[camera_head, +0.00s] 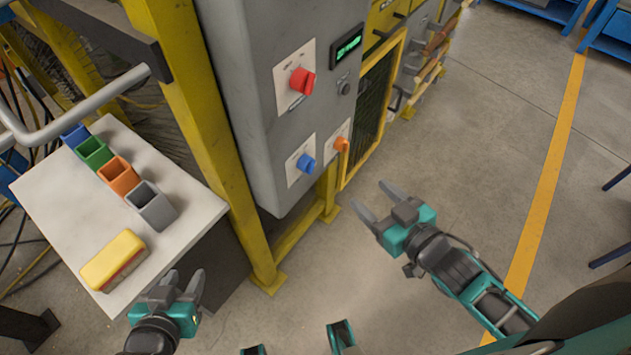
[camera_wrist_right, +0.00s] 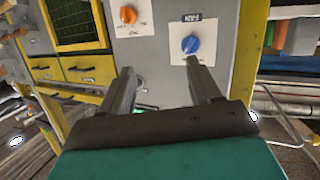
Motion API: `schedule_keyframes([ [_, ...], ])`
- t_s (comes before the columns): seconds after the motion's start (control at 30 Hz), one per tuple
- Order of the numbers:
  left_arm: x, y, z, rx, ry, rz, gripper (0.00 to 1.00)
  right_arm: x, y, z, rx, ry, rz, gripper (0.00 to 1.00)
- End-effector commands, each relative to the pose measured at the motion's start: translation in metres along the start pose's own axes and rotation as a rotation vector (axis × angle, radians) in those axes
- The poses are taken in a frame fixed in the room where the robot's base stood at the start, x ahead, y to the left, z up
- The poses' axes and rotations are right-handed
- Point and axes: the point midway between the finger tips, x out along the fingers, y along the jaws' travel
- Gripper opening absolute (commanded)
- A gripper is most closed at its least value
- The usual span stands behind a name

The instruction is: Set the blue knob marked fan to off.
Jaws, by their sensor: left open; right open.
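The blue knob (camera_head: 306,163) sits on a white plate low on the grey control cabinet (camera_head: 240,110). It also shows in the right wrist view (camera_wrist_right: 190,44), under a dark label that appears upside down; its setting is too small to read. My right gripper (camera_head: 375,202) is open and empty, to the right of and below the blue knob, apart from it. In the right wrist view its fingers (camera_wrist_right: 160,88) point toward the cabinet, with the blue knob just beyond the right finger. My left gripper (camera_head: 187,285) is open and empty beside the white table, well away from the knob.
An orange knob (camera_head: 341,145) is close right of the blue one, and a red knob (camera_head: 302,81) is above. A green-lit display (camera_head: 347,43) is at the upper right. The white table (camera_head: 60,205) holds coloured bins and a yellow sponge (camera_head: 113,257).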

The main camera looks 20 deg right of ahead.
Motion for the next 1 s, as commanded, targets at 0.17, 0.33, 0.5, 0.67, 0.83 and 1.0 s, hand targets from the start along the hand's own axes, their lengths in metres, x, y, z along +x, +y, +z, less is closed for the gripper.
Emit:
schedule_keyframes([
  [0.17, 0.032, 0.008, 0.025, -0.007, 0.024, 0.022, 0.43, 0.016, 0.004, 0.015, -0.067, 0.19, -0.151, 0.63],
  [0.33, 0.043, 0.014, 0.035, -0.004, 0.026, 0.038, 0.43, 0.016, 0.0, 0.017, -0.098, 0.279, -0.287, 0.63],
  [0.5, 0.045, 0.013, 0.032, -0.001, 0.032, 0.041, 0.43, 0.015, -0.004, 0.015, -0.106, 0.306, -0.346, 0.63],
  [0.67, 0.045, 0.013, 0.031, 0.001, 0.038, 0.042, 0.43, 0.027, -0.008, 0.009, -0.106, 0.311, -0.349, 0.63],
  [0.83, 0.048, 0.013, 0.036, 0.0, 0.033, 0.043, 0.43, 0.052, -0.018, 0.002, -0.107, 0.312, -0.348, 0.63],
  [1.0, 0.05, 0.014, 0.039, -0.001, 0.026, 0.045, 0.43, 0.079, -0.028, -0.007, -0.105, 0.312, -0.347, 0.63],
])
